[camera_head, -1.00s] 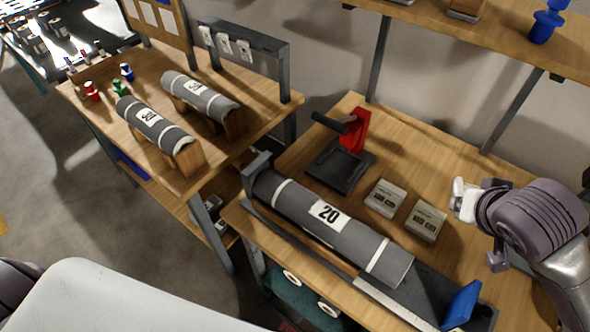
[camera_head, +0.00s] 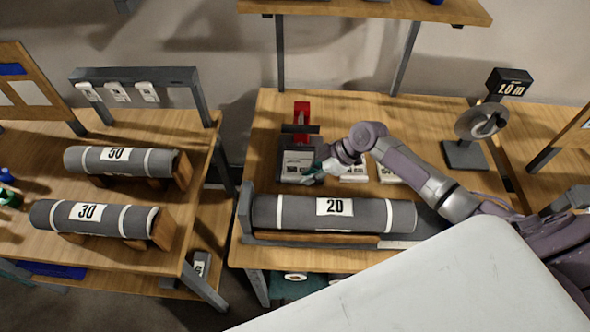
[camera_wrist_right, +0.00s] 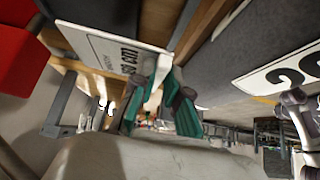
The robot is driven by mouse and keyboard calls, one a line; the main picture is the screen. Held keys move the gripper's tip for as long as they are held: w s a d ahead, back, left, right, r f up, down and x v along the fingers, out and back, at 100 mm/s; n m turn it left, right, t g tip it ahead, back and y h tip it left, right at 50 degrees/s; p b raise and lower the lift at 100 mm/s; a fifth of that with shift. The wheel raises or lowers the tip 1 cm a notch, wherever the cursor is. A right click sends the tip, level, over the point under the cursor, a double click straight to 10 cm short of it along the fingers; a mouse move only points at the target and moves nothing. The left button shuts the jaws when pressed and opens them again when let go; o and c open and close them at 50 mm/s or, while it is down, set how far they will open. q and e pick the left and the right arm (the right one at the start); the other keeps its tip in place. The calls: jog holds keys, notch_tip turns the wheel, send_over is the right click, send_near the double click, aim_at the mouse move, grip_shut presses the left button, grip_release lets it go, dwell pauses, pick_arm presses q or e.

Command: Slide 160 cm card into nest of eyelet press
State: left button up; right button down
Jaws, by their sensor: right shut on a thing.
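The eyelet press (camera_head: 302,113) has a red upright, a dark lever and a grey base, and stands at the back left of the right bench. My right gripper (camera_head: 317,170) is shut on a white printed card (camera_head: 297,162) at its edge. The card overlaps the press base in the head view; I cannot tell whether it is seated in the nest. In the right wrist view, the teal fingertips (camera_wrist_right: 160,97) pinch the card (camera_wrist_right: 108,50), whose print ends in "cm", beside the red press part (camera_wrist_right: 18,62). My left gripper is not in view.
Two more cards (camera_head: 353,173) (camera_head: 389,172) lie right of the gripper, partly under my arm. A grey roll marked 20 (camera_head: 285,213) lies along the bench front. A dial gauge stand (camera_head: 466,155) stands at the right. Rolls marked 30 (camera_head: 115,221) and 50 (camera_head: 110,160) lie on the left bench.

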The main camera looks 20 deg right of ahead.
jog(key=shift+w+f, duration=0.15)
jog(key=shift+f, duration=0.15)
jog(key=shift+d, duration=0.15)
jog(key=shift+s+d, duration=0.2)
jog(key=shift+d, duration=0.05)
jog(key=shift+a, duration=0.1)
jog(key=shift+w+f+b, duration=0.2)
jog(key=shift+f+b, duration=0.3)
jog(key=shift+b, duration=0.1)
jog(key=shift+w+f+b, duration=0.15)
jog(key=shift+f+b, duration=0.3)
jog(key=shift+b, duration=0.15)
jog(key=f+b, duration=0.1)
jog(key=b, duration=0.1)
jog(key=w+f+b, duration=0.1)
jog(key=shift+w+d+f, duration=0.1)
jog(key=shift+d+f, duration=0.25)
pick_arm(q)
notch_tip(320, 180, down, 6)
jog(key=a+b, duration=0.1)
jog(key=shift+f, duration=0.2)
pick_arm(e)
jog(key=shift+f, duration=0.45)
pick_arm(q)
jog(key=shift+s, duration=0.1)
